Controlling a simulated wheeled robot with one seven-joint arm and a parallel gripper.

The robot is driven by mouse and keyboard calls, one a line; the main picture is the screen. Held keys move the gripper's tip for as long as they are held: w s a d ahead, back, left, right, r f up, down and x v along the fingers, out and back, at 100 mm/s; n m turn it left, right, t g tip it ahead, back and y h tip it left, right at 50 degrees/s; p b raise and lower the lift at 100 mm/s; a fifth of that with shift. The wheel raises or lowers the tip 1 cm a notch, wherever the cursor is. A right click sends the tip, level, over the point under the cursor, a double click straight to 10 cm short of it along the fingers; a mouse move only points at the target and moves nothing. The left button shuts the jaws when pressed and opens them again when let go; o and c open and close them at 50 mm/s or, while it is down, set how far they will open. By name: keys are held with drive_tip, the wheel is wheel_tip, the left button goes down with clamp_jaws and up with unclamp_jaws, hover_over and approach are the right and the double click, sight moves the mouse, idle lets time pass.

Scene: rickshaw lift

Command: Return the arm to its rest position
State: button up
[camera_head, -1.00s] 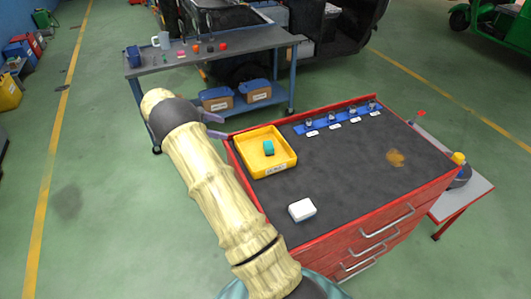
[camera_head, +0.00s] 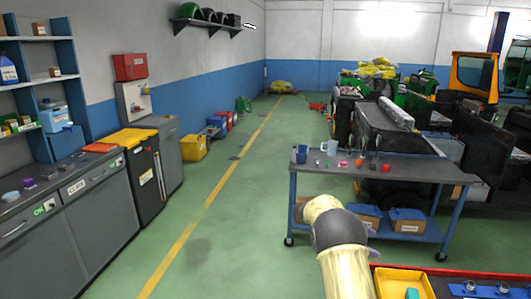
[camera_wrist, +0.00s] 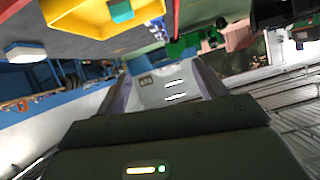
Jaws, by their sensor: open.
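My arm (camera_head: 345,265) rises from the bottom edge of the head view, right of centre, with its wrist bent over near the rolling table. My gripper (camera_wrist: 165,88) shows in the wrist view with its two fingers apart and nothing between them. In the head view the gripper is mostly hidden behind the wrist. The yellow tray (camera_head: 388,272) on the red cabinet is right of my arm, with a teal block (camera_head: 412,294) in it. The tray is also at the top of the wrist view (camera_wrist: 88,32), apart from the fingers.
A grey rolling table (camera_head: 425,169) with mugs and small items stands just beyond my arm. The red cabinet (camera_head: 470,268) is at the lower right. Grey workbenches (camera_head: 95,225) line the left wall. Green floor (camera_head: 235,235) is open between them.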

drive_tip(key=w+a+r+n+t, duration=0.1)
drive_tip(key=w+r+n+t, duration=0.45)
drive_tip(key=r+t, duration=0.3)
drive_tip(key=s+a+n+t+y, duration=0.3)
drive_tip(key=a+n+t+y, duration=0.4)
drive_tip(key=a, duration=0.3)
drive_tip(key=s+a+f+n+g+y, duration=0.3)
drive_tip(key=s+a, duration=0.1)
drive_tip(key=s, duration=0.4)
drive_tip(key=s+a+f+n+g+y, duration=0.2)
drive_tip(key=s+a+n+y, duration=0.1)
drive_tip(key=s+a, duration=0.3)
drive_tip(key=s+f+n+g, duration=0.1)
drive_tip(key=s+f+g, duration=0.1)
drive_tip(key=s, duration=0.7)
drive_tip(key=s+d+f+n+g, duration=0.1)
drive_tip(key=s+f+n+g, duration=0.1)
drive_tip(key=s, duration=0.7)
drive_tip(key=shift+f+g, duration=0.2)
drive_tip(key=shift+g, duration=0.35)
drive_tip(key=shift+w, duration=0.1)
